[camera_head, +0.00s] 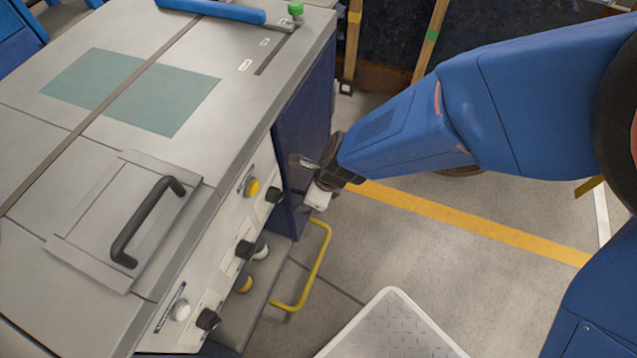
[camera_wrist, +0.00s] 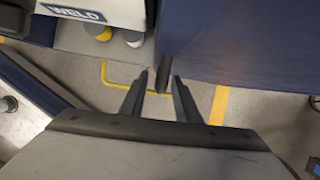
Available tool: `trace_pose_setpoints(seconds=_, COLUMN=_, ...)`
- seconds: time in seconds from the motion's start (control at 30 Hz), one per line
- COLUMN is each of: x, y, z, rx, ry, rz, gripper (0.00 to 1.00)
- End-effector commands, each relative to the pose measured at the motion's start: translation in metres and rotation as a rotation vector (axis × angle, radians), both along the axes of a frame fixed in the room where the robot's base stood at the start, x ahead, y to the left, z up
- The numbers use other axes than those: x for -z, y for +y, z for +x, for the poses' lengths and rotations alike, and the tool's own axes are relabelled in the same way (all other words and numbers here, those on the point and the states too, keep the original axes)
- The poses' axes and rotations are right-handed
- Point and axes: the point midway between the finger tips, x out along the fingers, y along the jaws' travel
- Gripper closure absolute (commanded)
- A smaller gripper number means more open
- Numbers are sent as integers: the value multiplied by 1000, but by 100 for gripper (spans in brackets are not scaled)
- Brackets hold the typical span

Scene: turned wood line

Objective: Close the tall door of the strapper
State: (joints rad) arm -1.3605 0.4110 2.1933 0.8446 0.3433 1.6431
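The strapper (camera_head: 200,75) is a grey-topped machine with a dark blue side panel (camera_head: 303,115), which seems to be the tall door. In the wrist view this blue panel (camera_wrist: 250,40) fills the upper right, and a dark upright bar (camera_wrist: 164,75) stands at its left edge. My gripper (camera_wrist: 160,78) is open, with one finger on each side of the bar in the picture and gaps visible on both sides. I cannot tell whether it touches the bar. In the head view my gripper (camera_head: 306,182) is beside the panel's near edge, and its fingers are partly hidden.
Knobs and buttons (camera_head: 246,250) line the strapper's sloped front. A yellow rail (camera_head: 318,270) sticks out low beside it. A pale-rimmed tray or platform (camera_head: 395,330) is at the bottom. Open grey floor with a yellow line (camera_head: 470,225) lies to the right.

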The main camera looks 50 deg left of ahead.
Motion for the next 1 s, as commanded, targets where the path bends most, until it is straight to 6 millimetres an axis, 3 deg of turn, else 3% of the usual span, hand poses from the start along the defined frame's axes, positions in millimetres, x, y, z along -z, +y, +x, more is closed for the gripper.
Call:
trace_pose_setpoints(seconds=0.7, x=-115, y=-40, z=22, rx=-1, ry=-1, rz=3, gripper=71)
trace_pose_setpoints(seconds=1.0, x=-144, y=-51, z=28, rx=-1, ry=0, rz=1, gripper=71)
